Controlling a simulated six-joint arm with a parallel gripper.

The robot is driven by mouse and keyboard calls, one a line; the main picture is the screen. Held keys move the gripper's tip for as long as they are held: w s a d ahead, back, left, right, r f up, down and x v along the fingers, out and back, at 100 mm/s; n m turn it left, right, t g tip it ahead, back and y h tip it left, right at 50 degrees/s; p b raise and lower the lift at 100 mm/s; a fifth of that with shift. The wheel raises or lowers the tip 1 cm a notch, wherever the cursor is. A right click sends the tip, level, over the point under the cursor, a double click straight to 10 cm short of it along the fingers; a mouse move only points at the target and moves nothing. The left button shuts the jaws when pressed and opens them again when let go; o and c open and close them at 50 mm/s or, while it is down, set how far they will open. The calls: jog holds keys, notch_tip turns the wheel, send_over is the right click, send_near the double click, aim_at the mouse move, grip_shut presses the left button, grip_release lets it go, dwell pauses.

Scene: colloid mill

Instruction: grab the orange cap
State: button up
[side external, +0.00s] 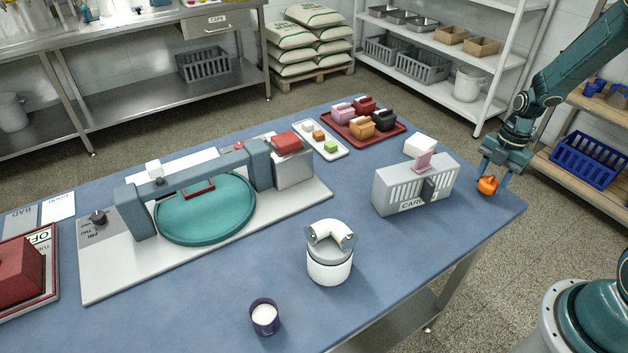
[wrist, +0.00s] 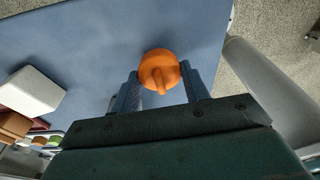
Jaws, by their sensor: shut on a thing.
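The orange cap (side external: 487,185) is at the right end of the blue table, between the fingers of my gripper (side external: 492,180). In the wrist view the round orange cap (wrist: 159,71), with a raised ridge across its top, sits at the fingertips. My gripper (wrist: 160,85) is shut on it, one finger on each side. I cannot tell whether the cap touches the table or is held just above it.
A grey slotted box (side external: 400,192) stands left of my gripper, with a white block (side external: 420,145) behind it. A red tray (side external: 350,128) of colored blocks is farther back. The blue table's (side external: 480,222) right edge is close; the surface in front of my gripper is clear.

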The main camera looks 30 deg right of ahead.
aim_at(492, 177)
notch_tip(492, 177, up, 18)
dwell(0.5)
jog(key=shift+f, duration=0.15)
dwell(0.3)
